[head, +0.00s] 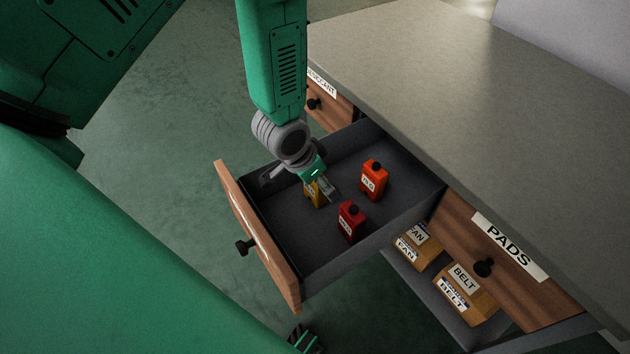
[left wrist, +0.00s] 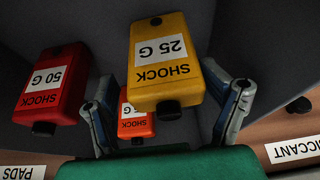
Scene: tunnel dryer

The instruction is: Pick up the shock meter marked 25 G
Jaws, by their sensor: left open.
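The yellow shock meter marked 25 G (head: 312,196) stands in the open drawer, partly hidden by my left gripper (head: 325,186) in the head view. In the left wrist view the yellow meter (left wrist: 161,60) shows its 25 G label, upside down, between the two fingers. My left gripper is open, with a finger on either side of the meter; I cannot tell whether either touches it. A red shock meter marked 50 G (left wrist: 53,88) stands to one side; it also shows in the head view (head: 351,222). An orange shock meter (head: 374,180) stands farther back, its number hard to read.
The open drawer (head: 262,250) has dark walls and a wooden front with a black knob. The grey worktop (head: 480,120) overhangs on the right. A closed drawer labelled PADS (head: 510,246) is beside it, above a lower compartment with FAN and BELT boxes (head: 466,291).

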